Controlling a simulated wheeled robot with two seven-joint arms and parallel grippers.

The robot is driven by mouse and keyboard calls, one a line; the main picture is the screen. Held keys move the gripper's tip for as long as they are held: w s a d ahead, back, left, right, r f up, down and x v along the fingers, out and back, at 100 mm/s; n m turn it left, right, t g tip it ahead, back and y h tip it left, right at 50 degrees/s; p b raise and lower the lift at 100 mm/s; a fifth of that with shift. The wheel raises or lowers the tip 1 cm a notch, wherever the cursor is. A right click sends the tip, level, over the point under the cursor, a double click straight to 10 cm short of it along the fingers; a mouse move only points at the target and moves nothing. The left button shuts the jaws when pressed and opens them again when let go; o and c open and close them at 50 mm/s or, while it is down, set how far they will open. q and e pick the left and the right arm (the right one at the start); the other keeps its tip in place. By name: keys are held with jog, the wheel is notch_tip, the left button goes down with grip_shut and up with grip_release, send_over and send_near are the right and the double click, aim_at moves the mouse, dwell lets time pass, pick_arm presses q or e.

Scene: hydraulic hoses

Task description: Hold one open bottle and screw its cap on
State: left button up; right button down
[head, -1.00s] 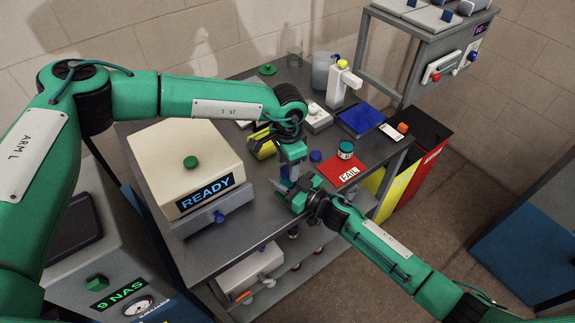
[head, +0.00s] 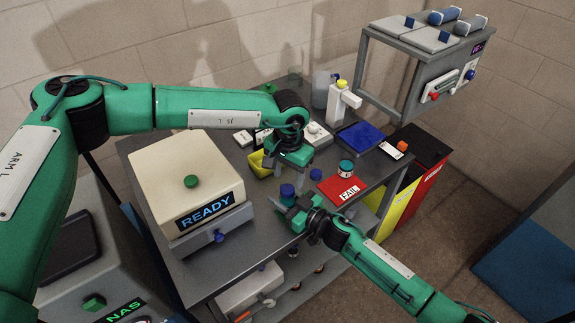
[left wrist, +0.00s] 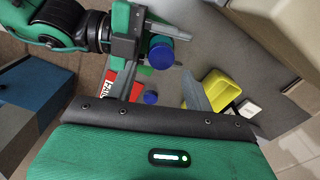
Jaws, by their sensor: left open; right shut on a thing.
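A bottle with a blue cap (head: 287,191) is gripped upright in my right gripper (head: 290,205), near the front of the table; its body is mostly hidden by the fingers. The blue cap sits on top of it, seen from above in the left wrist view (left wrist: 160,53); how tightly it is seated cannot be told. My left gripper (head: 298,172) is open and empty, pointing down just behind and above the capped bottle, apart from it. A second blue-topped item (head: 316,174) stands on the table to the right, also in the left wrist view (left wrist: 150,97).
A cream machine reading READY (head: 190,175) fills the table's left side. A red FAIL mat (head: 328,186) carries a teal-lidded jar (head: 346,168). A blue-topped tray (head: 360,137) and white dispenser (head: 337,105) stand at the back.

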pick_arm(q)
jog(key=n, duration=0.3)
jog(key=shift+r, duration=0.1)
jog(key=n, duration=0.4)
jog(key=shift+d+r+n, duration=0.1)
jog(key=shift+n, duration=0.3)
jog(key=n, duration=0.6)
jog(key=shift+s+r, duration=0.1)
jog(key=shift+r, duration=0.1)
jog(key=n, duration=0.3)
jog(key=shift+r, duration=0.1)
jog(key=n, duration=0.5)
jog(key=shift+r, duration=0.15)
jog(key=n, duration=0.6)
jog(key=shift+r, duration=0.15)
jog(key=n, duration=0.5)
jog(key=shift+r, duration=0.15)
jog(key=n, duration=0.6)
jog(key=shift+r, duration=0.2)
jog(key=n, duration=0.6)
jog(key=shift+r, duration=0.2)
jog(key=n, duration=0.5)
jog(key=shift+a+r, duration=0.15)
jog(key=shift+a, duration=0.05)
